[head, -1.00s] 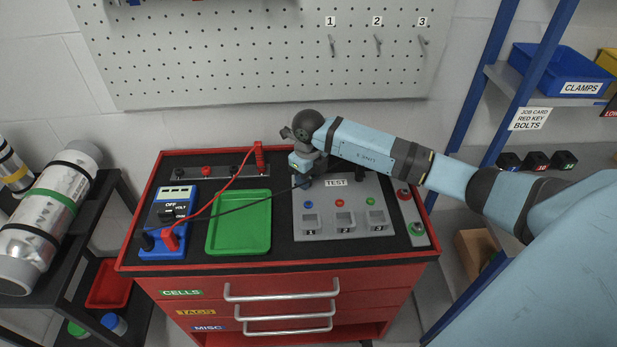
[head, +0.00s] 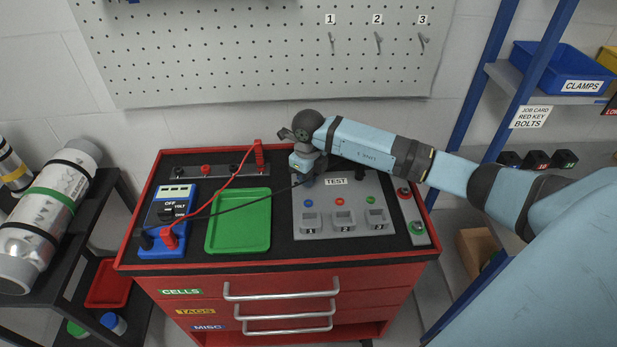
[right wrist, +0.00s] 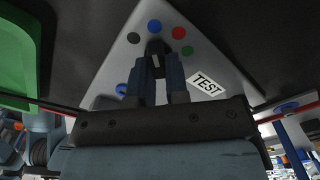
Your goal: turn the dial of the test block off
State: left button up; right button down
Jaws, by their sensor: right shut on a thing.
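The test block (head: 345,184) is a grey panel with a TEST label, on the right half of the red cabinet's top. My right gripper (head: 306,179) points down at its back left corner and hides the dial in the head view. In the right wrist view the fingers (right wrist: 160,80) are shut on a small dark knob, the dial (right wrist: 155,47). Blue, red and green dots lie around it on the grey face. My left gripper is not in view.
A blue meter (head: 176,195) with red and black leads stands left of a green tray (head: 239,220). The black lead runs across the tray toward my right gripper. A strip with a red and a green button (head: 417,227) lies right of the block. A pegboard (head: 250,60) stands behind.

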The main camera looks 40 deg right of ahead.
jog(key=n+b, duration=0.2)
jog(key=n, duration=0.1)
jog(key=shift+w+d+f, duration=0.1)
jog(key=n+b, duration=0.1)
jog(key=n, duration=0.2)
jog(key=shift+d+b, duration=0.1)
jog(key=shift+b, duration=0.3)
jog(key=shift+n+b, duration=0.3)
jog(key=shift+n, duration=0.3)
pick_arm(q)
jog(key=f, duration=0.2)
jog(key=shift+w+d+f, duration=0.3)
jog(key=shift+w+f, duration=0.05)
pick_arm(e)
jog(key=shift+n, duration=0.3)
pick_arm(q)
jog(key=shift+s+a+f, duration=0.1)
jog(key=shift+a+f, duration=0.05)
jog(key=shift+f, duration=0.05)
pick_arm(e)
jog(key=shift+w, duration=0.1)
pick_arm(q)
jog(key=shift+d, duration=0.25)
pick_arm(e)
jog(key=c, duration=1.1)
grip_release()
